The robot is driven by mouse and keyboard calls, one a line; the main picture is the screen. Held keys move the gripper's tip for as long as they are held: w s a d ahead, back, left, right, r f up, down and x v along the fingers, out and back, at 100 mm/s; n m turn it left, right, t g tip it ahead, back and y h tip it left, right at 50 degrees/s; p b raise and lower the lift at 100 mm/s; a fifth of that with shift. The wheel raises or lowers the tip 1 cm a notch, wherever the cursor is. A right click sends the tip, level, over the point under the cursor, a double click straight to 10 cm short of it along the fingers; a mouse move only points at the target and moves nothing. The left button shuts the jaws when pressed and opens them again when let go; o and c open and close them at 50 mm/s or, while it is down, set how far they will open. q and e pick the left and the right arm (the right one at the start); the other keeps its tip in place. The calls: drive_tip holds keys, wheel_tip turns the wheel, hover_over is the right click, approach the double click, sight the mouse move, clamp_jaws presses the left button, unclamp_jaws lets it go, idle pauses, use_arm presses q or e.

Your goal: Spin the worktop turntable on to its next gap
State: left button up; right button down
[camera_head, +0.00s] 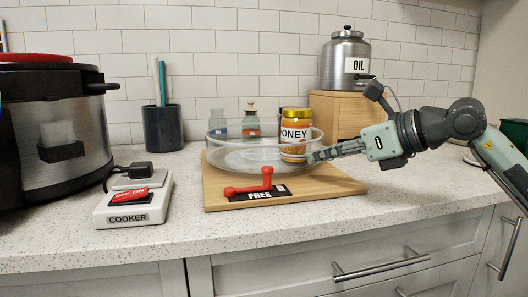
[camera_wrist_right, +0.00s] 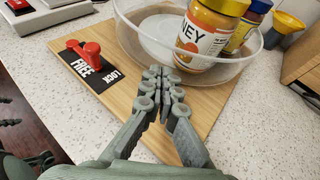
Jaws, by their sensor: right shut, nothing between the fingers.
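The turntable is a clear round tray (camera_head: 228,158) on a wooden board (camera_head: 335,186); its near wall also shows in the right wrist view (camera_wrist_right: 140,40). A honey jar (camera_head: 294,152) stands inside at the right, with a second jar (camera_wrist_right: 250,25) close behind it. A red lever (camera_head: 250,186) sits on a black plate (camera_head: 258,196) marked FREE and LOCK at the front of the board; I cannot tell its setting for certain. My right gripper (camera_head: 314,157) is shut and empty, fingertips at the tray's right wall; contact is unclear. My left gripper is out of view.
A cooker (camera_head: 60,130) and its switch box (camera_head: 133,205) stand at the left. A dark cup (camera_head: 163,128) and two small bottles (camera_head: 251,120) are towards the back. An oil canister (camera_head: 345,60) stands on a wooden box (camera_head: 338,115) behind my right gripper. The front right counter is clear.

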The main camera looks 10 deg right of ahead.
drive_tip(key=shift+w+a+p, duration=0.35)
drive_tip(key=shift+w+p, duration=0.25)
drive_tip(key=shift+w, duration=0.3)
idle(0.4)
drive_tip(key=shift+d, duration=0.1)
drive_tip(key=shift+w+d, duration=0.25)
drive_tip(key=shift+d, duration=0.35)
drive_tip(key=shift+w+d, duration=0.2)
drive_tip(key=shift+d, duration=0.35)
drive_tip(key=shift+w+d, duration=0.1)
drive_tip(key=shift+w+d, duration=0.75)
drive_tip(key=shift+w, duration=0.05)
drive_tip(key=shift+w+d, duration=0.1)
